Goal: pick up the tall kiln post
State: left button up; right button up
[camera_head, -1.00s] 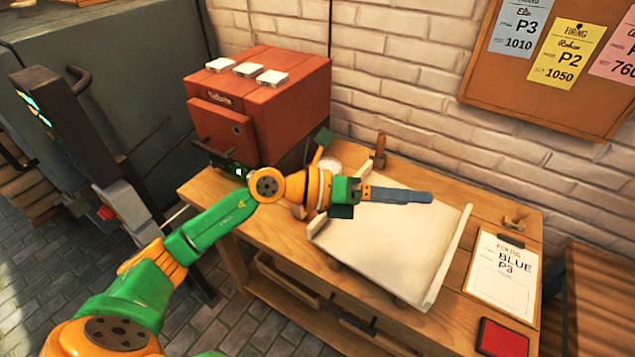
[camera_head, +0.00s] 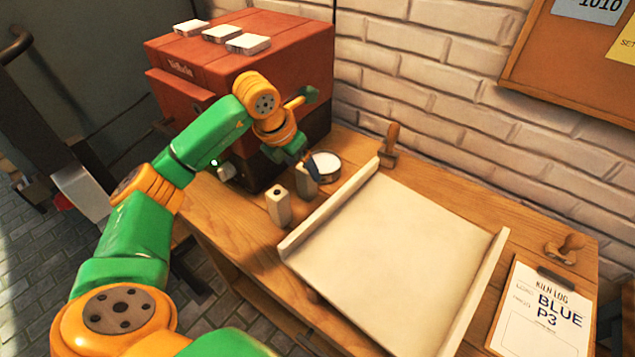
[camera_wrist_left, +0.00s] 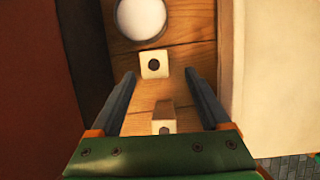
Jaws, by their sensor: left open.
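Two cream kiln posts stand upright on the wooden bench beside the red kiln. The front post (camera_head: 278,206) shows clear in the head view. The back post (camera_head: 303,182) is partly hidden by my left gripper (camera_head: 304,164). In the left wrist view the back post (camera_wrist_left: 154,64) shows its holed top between the fingertips' directions, and the front post (camera_wrist_left: 163,126) shows lower, near the gripper's base. The front one looks taller, but I cannot be sure. My left gripper is open, empty and pointed down above the posts. My right gripper is out of view.
The red kiln (camera_head: 235,75) stands close on the left. A round white-topped dish (camera_head: 326,166) is behind the posts. A large cream board with raised sides (camera_head: 400,250) lies right of them. A wooden-handled tool (camera_head: 390,145) and clipboard (camera_head: 540,320) are also on the bench.

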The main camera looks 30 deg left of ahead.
aim_at(306, 179)
pick_arm(q)
jog(key=shift+s+f, duration=0.15)
jog(key=shift+s, duration=0.15)
jog(key=shift+f, duration=0.2)
jog(key=p+x, duration=0.1)
jog(key=x, duration=0.3)
jog(key=p+x, duration=0.1)
jog(key=x, duration=0.1)
jog(key=shift+w+a+f+p, duration=0.15)
jog(key=shift+w+a+p, duration=0.15)
jog(key=shift+w+a, duration=0.1)
jog(key=shift+d, duration=0.1)
jog(key=c, duration=0.4)
grip_shut()
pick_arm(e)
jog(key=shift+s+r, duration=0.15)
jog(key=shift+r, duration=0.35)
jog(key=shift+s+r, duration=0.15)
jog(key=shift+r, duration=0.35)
